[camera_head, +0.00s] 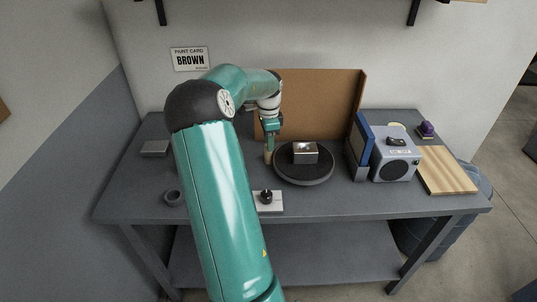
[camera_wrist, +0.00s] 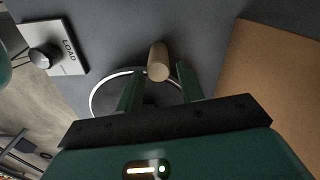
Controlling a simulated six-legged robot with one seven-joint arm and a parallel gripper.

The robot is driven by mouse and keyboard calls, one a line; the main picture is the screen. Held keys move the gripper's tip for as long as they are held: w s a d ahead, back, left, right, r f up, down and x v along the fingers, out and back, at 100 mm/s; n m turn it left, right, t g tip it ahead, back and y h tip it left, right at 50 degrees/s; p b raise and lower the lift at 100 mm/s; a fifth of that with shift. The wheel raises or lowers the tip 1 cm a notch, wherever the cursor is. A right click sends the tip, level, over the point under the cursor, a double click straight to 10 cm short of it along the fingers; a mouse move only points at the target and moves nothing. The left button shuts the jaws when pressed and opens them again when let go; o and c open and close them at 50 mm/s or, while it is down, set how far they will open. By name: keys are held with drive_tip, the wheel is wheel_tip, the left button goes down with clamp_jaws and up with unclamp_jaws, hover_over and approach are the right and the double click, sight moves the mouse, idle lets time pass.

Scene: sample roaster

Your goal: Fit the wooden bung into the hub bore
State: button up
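In the head view the bung (camera_head: 268,157) stands roughly upright under my gripper (camera_head: 269,146), by the left edge of a dark round turntable (camera_head: 303,179). A shiny metal block (camera_head: 305,153) sits on the turntable. I cannot make out the hub bore in either view; my gripper body covers the lower wrist view.
A white panel with a black knob (camera_head: 266,196) lies at the front; it reads LOAD in the wrist view. A brown board (camera_head: 315,95) stands behind. A blue-grey box (camera_head: 394,160) and wooden board (camera_head: 447,170) are right. A dark ring (camera_head: 173,198) lies left.

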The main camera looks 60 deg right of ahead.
wheel_tip(320, 180, down, 4)
drive_tip(key=shift+a+f, duration=0.1)
drive_tip(key=shift+f, duration=0.15)
drive_tip(key=c, duration=0.8)
drive_tip(key=shift+r, duration=0.5)
wheel_tip(320, 180, up, 2)
drive_tip(key=shift+r, duration=0.1)
drive_tip(key=s+a+r, duration=0.2)
drive_tip(key=a+r, duration=0.1)
drive_tip(key=a, duration=0.1)
drive_tip(key=s+a+r, duration=0.2)
drive_tip(key=a+r, duration=0.1)
drive_tip(key=a, duration=0.1)
drive_tip(key=s+a+r, duration=0.2)
drive_tip(key=a+r, duration=0.2)
drive_tip(key=shift+s+a, duration=0.15)
drive_tip(key=shift+a, duration=0.1)
drive_tip(key=shift+s+f, duration=0.1)
